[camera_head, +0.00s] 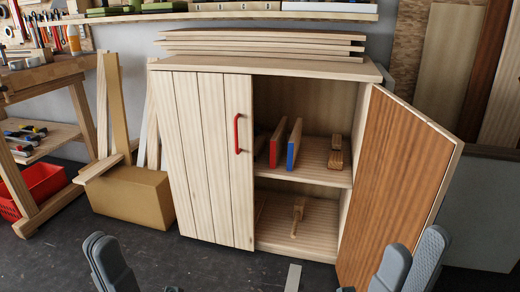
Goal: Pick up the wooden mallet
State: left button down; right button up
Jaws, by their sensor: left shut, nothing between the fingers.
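A wooden cabinet (215,68) stands ahead, with its right door open and its left door shut. A small wooden tool (298,212) on its lower shelf has a mallet-like shape. Another small wooden item (336,158) lies on the upper shelf, right of the red and blue pieces. I cannot tell for certain which is the mallet. My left gripper (98,240) is shut and empty, low at the left, in front of the cabinet. My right gripper (416,242) appears open and empty, low at the right near the open door. Both are well apart from the wooden items.
The open door (400,170) swings out to the right. A red handle (237,134) is on the shut door. A red board (277,144) and a blue-edged board (294,145) stand on the upper shelf. A cardboard box (130,194) is at the left. The floor in front is mostly clear.

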aim_at(299, 205)
jog(key=u, duration=1.6)
jog(key=i+z, duration=0.15)
jog(key=z, duration=0.95)
jog(key=i+j+z, duration=0.55)
jog(key=j+z, duration=0.15)
jog(key=i+j+z, duration=0.2)
jog(key=j+z, duration=0.15)
jog(key=j, duration=0.2)
jog(key=i+j, duration=0.1)
jog(key=j, duration=0.25)
jog(key=i+j, duration=0.15)
jog(key=j, duration=0.15)
jog(key=i+j, duration=0.1)
jog(key=j, duration=0.25)
jog(key=i+j+z, duration=0.1)
jog(key=j, duration=0.2)
